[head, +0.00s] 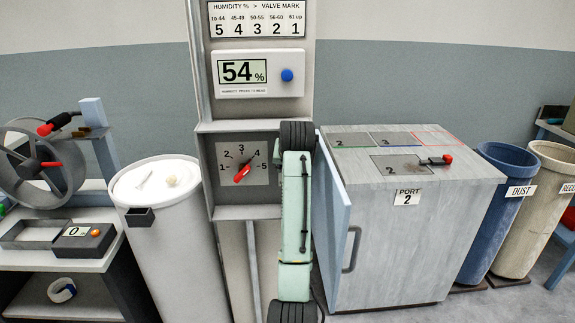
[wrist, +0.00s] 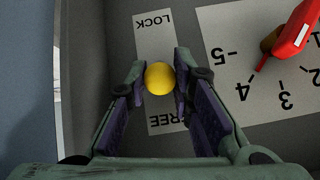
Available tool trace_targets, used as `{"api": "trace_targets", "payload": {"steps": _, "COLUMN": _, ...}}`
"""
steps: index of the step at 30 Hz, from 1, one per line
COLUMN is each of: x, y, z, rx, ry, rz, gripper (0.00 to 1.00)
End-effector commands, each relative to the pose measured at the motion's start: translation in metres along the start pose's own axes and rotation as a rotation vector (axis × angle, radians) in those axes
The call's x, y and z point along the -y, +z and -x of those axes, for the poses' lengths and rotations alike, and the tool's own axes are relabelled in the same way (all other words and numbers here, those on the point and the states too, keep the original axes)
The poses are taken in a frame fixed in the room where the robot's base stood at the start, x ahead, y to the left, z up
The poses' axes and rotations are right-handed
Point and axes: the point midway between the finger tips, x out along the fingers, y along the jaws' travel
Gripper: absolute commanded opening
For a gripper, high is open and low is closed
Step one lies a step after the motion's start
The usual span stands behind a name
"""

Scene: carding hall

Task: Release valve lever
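In the wrist view a yellow ball knob (wrist: 159,78) stands on a pale strip (wrist: 154,38) marked LOCK at the top and FREE at the bottom. The knob is between the words, closer to FREE, whose first letter is partly covered. My gripper (wrist: 160,76) has a finger on each side of the knob, seemingly touching both sides. The red valve lever (wrist: 293,38) is at the upper right, its tip toward 4. In the head view the red lever (head: 243,173) is on the dial plate (head: 226,176); my arm hides the knob and fingers.
A humidity display (head: 243,72) reads 54%, below a chart (head: 257,19) of valve marks. A white drum (head: 165,230) stands left of the dial. A grey cabinet (head: 420,240) with an open blue door (head: 329,230) stands close to the right of my arm.

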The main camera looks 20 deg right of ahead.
Motion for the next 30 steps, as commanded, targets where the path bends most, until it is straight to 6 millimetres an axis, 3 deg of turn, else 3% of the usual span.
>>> {"api": "trace_targets", "payload": {"steps": 9, "x": 0.000, "y": -0.001, "z": 0.000, "rx": -0.002, "ry": 0.000, "rz": 0.000, "gripper": 0.42}}
{"api": "trace_targets", "payload": {"steps": 20, "x": 0.000, "y": -0.001, "z": 0.004, "rx": -0.004, "ry": -0.001, "rz": 0.000, "gripper": 0.42}}
{"api": "trace_targets", "payload": {"steps": 23, "x": 0.000, "y": -0.001, "z": 0.015, "rx": -0.004, "ry": -0.001, "rz": 0.000, "gripper": 0.42}}
{"api": "trace_targets", "payload": {"steps": 30, "x": 0.000, "y": -0.001, "z": 0.065, "rx": -0.007, "ry": -0.001, "rz": 0.000, "gripper": 0.42}}
